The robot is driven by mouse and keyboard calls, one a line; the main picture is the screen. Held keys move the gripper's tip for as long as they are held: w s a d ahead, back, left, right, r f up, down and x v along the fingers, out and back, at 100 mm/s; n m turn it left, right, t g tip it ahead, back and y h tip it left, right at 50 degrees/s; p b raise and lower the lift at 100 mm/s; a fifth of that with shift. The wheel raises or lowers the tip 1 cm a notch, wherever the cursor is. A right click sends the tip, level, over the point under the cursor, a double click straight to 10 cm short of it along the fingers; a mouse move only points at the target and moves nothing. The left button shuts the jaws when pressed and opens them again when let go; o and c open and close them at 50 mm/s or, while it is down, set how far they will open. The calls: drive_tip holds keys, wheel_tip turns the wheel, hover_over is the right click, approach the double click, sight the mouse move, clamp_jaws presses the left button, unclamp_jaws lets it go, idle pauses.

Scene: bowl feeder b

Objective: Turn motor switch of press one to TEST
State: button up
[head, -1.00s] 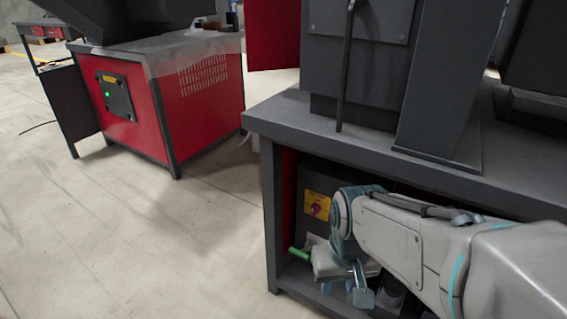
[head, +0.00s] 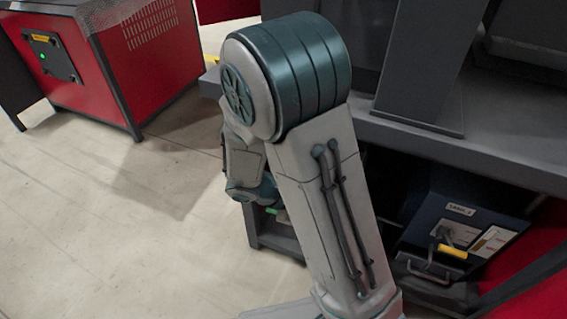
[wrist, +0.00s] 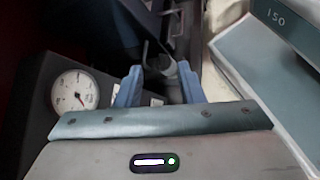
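The motor switch, a red knob on a yellow plate under the press table earlier, is hidden behind my arm in the head view now. I cannot make it out in the wrist view either. My gripper (wrist: 160,88) shows in the wrist view with its two blue fingers apart. A grey, dark-edged part (wrist: 160,62) shows beyond and between the fingertips; I cannot tell what it is or whether they touch it. The gripper itself is hidden behind my arm in the head view. The press table (head: 480,155) spans the right side.
A dark blue box (head: 465,215) with a yellow-gripped lever (head: 453,251) stands under the table at the right. A round white gauge (wrist: 74,92) is left of my fingers. A red machine (head: 110,70) stands at the back left. The floor (head: 110,220) at left is clear.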

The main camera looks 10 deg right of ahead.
drive_tip(key=w+a+f+n+t+p, duration=0.2)
drive_tip(key=w+a+f+n+t, duration=0.3)
drive_tip(key=n+t, duration=0.35)
drive_tip(key=w+a+f+n+t+p, duration=0.2)
drive_tip(key=w+a+f+n+t, duration=0.25)
drive_tip(key=a+n+t, duration=0.45)
drive_tip(key=w+d+g+b, duration=0.1)
drive_tip(key=w+d+b, duration=0.3)
drive_tip(key=w+d, duration=0.6)
drive_tip(key=shift+w+r+n, duration=0.3)
drive_tip(key=shift+w+n, duration=0.05)
drive_tip(key=shift+w, duration=0.7)
clamp_jaws()
